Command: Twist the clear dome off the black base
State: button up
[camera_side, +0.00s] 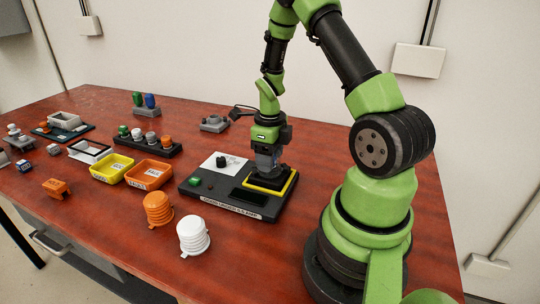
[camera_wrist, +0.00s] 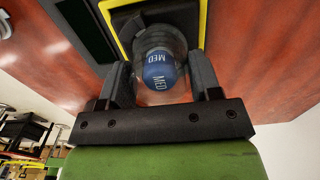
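The clear dome (camera_wrist: 176,92) stands on the black base (camera_side: 268,184), which has a yellow border and sits at the right end of the dark panel. Inside the dome is a blue piece marked MED (camera_wrist: 159,70). My gripper (camera_side: 267,160) points down over the base. In the wrist view its two fingers (camera_wrist: 158,78) stand on either side of the dome, very close to its wall. I cannot tell whether they press on it. In the side view the gripper hides most of the dome.
The dark panel (camera_side: 195,187) carries a green button and a black knob on a white plate. An orange ribbed cap (camera_side: 158,208) and a white one (camera_side: 193,234) stand in front. Yellow (camera_side: 111,167) and orange (camera_side: 149,174) trays lie left. Table right of the panel is clear.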

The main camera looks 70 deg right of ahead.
jog(key=shift+n, duration=1.2)
jog(key=shift+n, duration=1.2)
jog(key=shift+n, duration=1.2)
jog(key=shift+n, duration=1.2)
jog(key=shift+r, duration=0.15)
